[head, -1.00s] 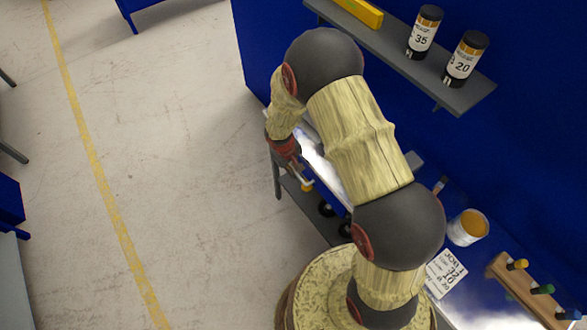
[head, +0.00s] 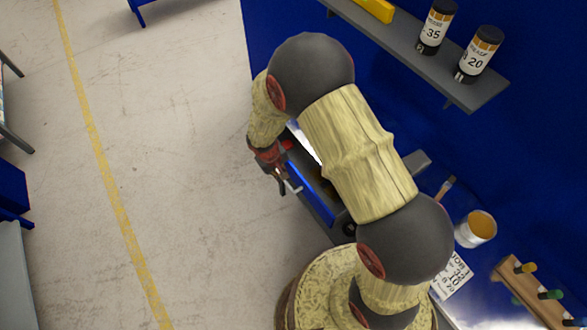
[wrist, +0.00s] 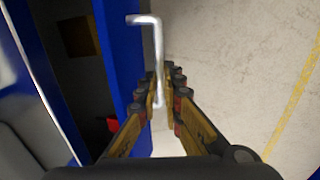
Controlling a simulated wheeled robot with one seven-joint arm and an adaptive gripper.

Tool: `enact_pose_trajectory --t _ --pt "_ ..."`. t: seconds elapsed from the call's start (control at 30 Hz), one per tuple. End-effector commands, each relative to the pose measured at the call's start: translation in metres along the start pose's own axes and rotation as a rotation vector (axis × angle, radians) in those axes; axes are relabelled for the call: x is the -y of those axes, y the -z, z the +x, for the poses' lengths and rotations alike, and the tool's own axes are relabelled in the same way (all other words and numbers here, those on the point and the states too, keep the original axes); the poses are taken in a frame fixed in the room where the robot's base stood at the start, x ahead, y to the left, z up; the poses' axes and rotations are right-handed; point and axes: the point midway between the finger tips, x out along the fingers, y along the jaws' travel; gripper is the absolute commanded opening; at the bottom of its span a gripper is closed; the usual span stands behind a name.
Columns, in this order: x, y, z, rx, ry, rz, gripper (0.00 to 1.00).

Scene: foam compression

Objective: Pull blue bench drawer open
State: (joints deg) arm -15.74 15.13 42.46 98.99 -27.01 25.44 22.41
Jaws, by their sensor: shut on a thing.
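The blue drawer (head: 311,192) stands out from under the bench in the head view, with part of its dark inside showing. In the wrist view its blue front (wrist: 122,62) runs down the left of the middle, and its interior (wrist: 75,70) is open to the left. The silver bar handle (wrist: 157,60) sticks out from the front. My gripper (head: 284,185) is at the handle, over the floor side of the bench. In the wrist view my gripper (wrist: 167,88) has its fingers closed around the handle's lower part.
Inside the drawer lie a brown block (wrist: 78,37) and a red thing (wrist: 113,124). On the bench are a can (head: 475,229), a paper card (head: 452,272) and a wooden rack (head: 530,290). A shelf (head: 475,95) holds two bottles.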

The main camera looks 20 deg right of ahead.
Motion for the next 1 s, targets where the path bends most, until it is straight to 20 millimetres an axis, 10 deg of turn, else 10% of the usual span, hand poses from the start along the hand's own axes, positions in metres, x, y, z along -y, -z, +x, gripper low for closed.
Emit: enact_pose_trajectory --t 0.5,1.0 --pt "0.124 0.000 -0.024 -0.001 0.000 -0.005 0.00" --pt "0.160 0.000 -0.031 0.001 0.000 0.000 0.00"
